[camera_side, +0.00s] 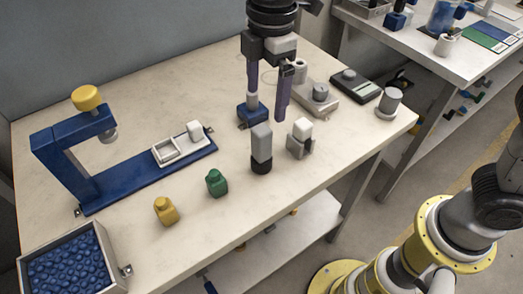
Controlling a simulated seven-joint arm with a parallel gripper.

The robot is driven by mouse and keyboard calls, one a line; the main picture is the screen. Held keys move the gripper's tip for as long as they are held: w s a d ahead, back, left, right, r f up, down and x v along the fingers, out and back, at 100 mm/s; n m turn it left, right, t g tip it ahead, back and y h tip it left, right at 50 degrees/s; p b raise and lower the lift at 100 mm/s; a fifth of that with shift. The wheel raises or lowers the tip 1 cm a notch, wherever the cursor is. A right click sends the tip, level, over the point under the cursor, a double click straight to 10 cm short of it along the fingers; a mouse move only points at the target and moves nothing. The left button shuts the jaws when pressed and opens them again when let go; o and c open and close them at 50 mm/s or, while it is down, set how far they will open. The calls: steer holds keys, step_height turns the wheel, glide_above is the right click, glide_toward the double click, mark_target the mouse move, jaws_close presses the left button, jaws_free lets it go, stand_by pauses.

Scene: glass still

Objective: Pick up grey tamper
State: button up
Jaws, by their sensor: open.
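A grey block with a black round base (261,148) stands upright near the table's front edge; it looks like the grey tamper, though I cannot be sure. My gripper (268,107) hangs above the table with its two purple fingers apart and nothing visibly held. In the picture the fingertips are just above and behind the grey block, not around it. A blue block with a pale top (253,112) shows behind the left finger, partly hidden by it.
A white block in a grey holder (300,140) stands close right of the grey block. Green (216,183) and yellow (165,211) pieces stand to the left. A blue press frame (75,160) and a bin of blue pieces (70,262) are further left. A grey cylinder (388,104) stands at the right edge.

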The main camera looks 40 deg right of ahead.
mark_target(261, 132)
steer(key=shift+s+a+f+n+g, duration=0.15)
steer(key=shift+s+a+f, duration=0.1)
steer(key=shift+a+f, duration=0.3)
steer(key=shift+s+a+f+n+g, duration=0.15)
steer(key=shift+s+a+f, duration=0.1)
steer(key=shift+a+f, duration=0.3)
steer(key=f, duration=0.7)
steer(key=shift+d+f, duration=0.2)
steer(key=shift+f, duration=0.2)
steer(key=shift+w+d+f, duration=0.15)
steer(key=shift+f, duration=1.3)
steer(key=shift+w+d+f, duration=0.1)
steer(key=shift+f, duration=1.35)
steer(key=shift+c, duration=0.2)
jaws_close()
